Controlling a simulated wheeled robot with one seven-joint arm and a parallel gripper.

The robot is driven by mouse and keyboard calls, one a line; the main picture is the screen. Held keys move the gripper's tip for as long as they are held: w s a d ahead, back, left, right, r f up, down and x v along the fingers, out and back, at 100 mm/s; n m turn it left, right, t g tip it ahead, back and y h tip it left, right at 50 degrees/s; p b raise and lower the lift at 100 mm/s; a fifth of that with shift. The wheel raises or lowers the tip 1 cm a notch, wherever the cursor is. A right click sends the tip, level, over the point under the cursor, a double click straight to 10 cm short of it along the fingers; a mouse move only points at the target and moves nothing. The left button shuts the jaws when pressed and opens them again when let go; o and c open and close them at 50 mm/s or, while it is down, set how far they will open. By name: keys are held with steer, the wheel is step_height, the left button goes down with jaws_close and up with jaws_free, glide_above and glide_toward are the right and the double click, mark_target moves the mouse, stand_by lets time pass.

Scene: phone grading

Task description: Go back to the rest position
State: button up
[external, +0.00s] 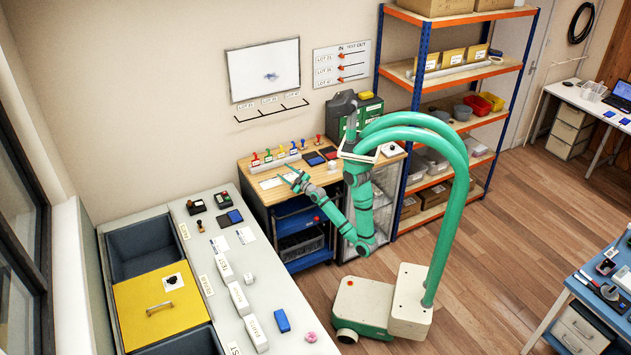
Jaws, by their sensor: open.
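My gripper (296,180) is at the end of my green arm, raised over the front left part of the wooden-topped workbench (262,197). Its jaws are small in this view; they look open with nothing between them. My arm bends down from the column and then up and left to the gripper. The white sheet or card (271,182) on the bench lies just left of the gripper. I cannot tell the exact height of the gripper above the bench top.
Several coloured-handled stamps (281,154) stand in a rack at the bench's back. A grey counter (225,262) at left holds white blocks, a blue block (282,320) and a pink item (310,337). A shelf unit (447,70) stands behind. The wooden floor (500,235) at right is clear.

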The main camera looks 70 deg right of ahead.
steer(key=s+a+f+y, duration=0.3)
steer(key=s+a+f, duration=0.3)
steer(key=s+a, duration=0.3)
steer(key=s+a+f+y, duration=0.4)
steer(key=s+a+f, duration=0.25)
steer(key=a, duration=0.45)
steer(key=s+d+f+m+g, duration=0.2)
steer(key=s+g, duration=0.1)
steer(key=s, duration=0.9)
steer(key=shift+s+f+m+y, duration=0.25)
steer(key=shift+m+y, duration=0.15)
